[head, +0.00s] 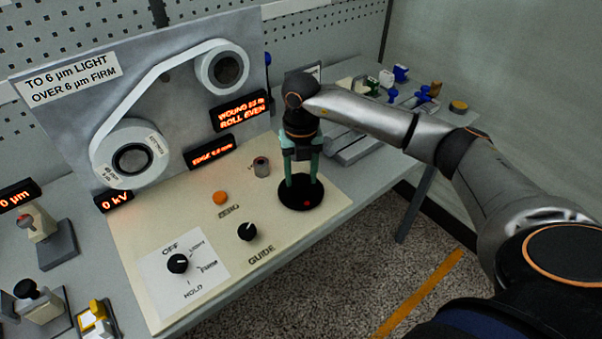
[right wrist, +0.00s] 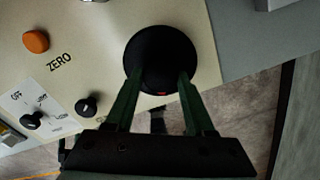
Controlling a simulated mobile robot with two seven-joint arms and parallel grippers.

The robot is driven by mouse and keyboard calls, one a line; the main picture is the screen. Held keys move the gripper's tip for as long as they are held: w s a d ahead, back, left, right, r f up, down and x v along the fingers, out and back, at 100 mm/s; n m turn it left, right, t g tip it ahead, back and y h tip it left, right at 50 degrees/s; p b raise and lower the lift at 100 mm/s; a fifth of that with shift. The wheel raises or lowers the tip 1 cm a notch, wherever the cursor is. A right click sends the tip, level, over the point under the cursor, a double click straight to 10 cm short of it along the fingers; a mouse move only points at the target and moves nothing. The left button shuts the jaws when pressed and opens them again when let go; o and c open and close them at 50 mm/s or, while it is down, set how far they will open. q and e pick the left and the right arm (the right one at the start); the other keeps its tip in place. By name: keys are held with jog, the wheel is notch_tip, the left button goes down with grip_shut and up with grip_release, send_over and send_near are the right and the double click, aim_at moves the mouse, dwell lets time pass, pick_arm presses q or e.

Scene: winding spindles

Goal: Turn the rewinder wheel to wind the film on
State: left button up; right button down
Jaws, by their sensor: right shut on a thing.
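The black round wheel (head: 300,197) lies on the right end of the cream panel, with a small red mark near its front edge. It also shows in the right wrist view (right wrist: 162,50). My right gripper (head: 302,178) points down at it with green fingers, shut on the wheel's raised middle part, which the fingers partly hide. White film (head: 155,78) runs on the upright grey board from the lower left roll (head: 130,158) to the upper right roll (head: 222,68). A lit display (head: 240,112) reads "WOUND", with unclear digits, and "ROLL EVEN". My left gripper is not in view.
On the cream panel (head: 290,245) are an orange ZERO button (head: 220,198), a black GUIDE knob (head: 247,231), an OFF/HOLD selector knob (head: 178,263) and a small grey post (head: 261,167) near my gripper. Small blue and yellow items stand on the table behind.

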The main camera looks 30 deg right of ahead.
aim_at(301, 179)
jog(key=shift+c, duration=1.3)
grip_release()
notch_tip(301, 179, up, 13)
jog(key=b, duration=0.1)
jog(key=shift+f, duration=0.2)
